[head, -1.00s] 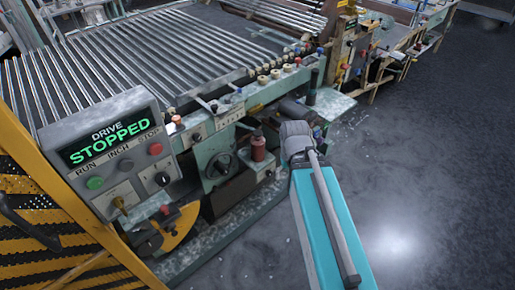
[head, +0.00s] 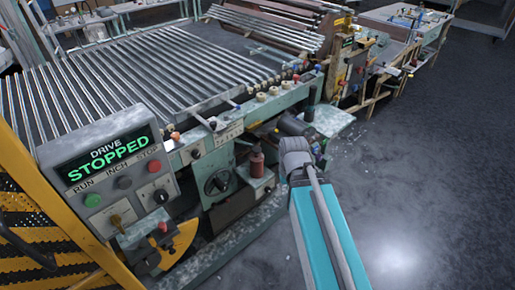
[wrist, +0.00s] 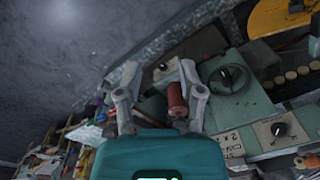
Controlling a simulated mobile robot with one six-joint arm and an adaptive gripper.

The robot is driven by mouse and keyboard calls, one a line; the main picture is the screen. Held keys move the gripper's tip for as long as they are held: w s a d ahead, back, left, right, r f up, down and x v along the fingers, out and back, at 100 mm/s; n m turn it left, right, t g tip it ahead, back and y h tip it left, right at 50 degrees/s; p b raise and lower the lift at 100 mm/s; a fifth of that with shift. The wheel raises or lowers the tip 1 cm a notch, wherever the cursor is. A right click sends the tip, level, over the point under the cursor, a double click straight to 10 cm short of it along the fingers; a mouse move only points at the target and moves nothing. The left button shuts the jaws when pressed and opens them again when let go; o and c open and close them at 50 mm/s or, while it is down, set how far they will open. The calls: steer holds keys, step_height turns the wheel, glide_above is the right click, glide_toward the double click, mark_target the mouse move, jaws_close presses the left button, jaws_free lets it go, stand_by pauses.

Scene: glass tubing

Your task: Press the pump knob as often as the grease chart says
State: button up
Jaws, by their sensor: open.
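A red cylindrical pump (head: 256,163) with a dark top stands on the front of the green machine, right of a round dark handwheel (head: 218,182). In the wrist view the red pump (wrist: 177,99) lies beside the right finger; I cannot tell whether they touch. My gripper (wrist: 159,72) is open, with nothing visibly held between its fingers. A pale label with "2 x" (wrist: 228,141) shows sideways in the wrist view, partly cut off by my wrist housing. I cannot tell whether it is the grease chart.
A control box (head: 115,170) reads "DRIVE STOPPED" and has RUN, INCH and STOP buttons. A yellow guard (head: 62,213) stands at the left. Glass tubes (head: 130,70) lie across the machine top. The grey floor (head: 430,190) at the right is clear.

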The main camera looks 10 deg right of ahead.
steer(key=shift+n+t+y, duration=0.5)
steer(key=shift+n, duration=0.3)
steer(key=w, duration=0.4)
steer(key=w+a+f+b, duration=0.1)
steer(key=w, duration=0.1)
jaws_close()
steer(key=w+n+t+y+b, duration=0.4)
steer(key=w+n+t, duration=0.1)
steer(key=w, duration=1.8)
steer(key=shift+w+a+r+t, duration=0.2)
steer(key=shift+r+t, duration=0.2)
steer(key=shift+t, duration=0.1)
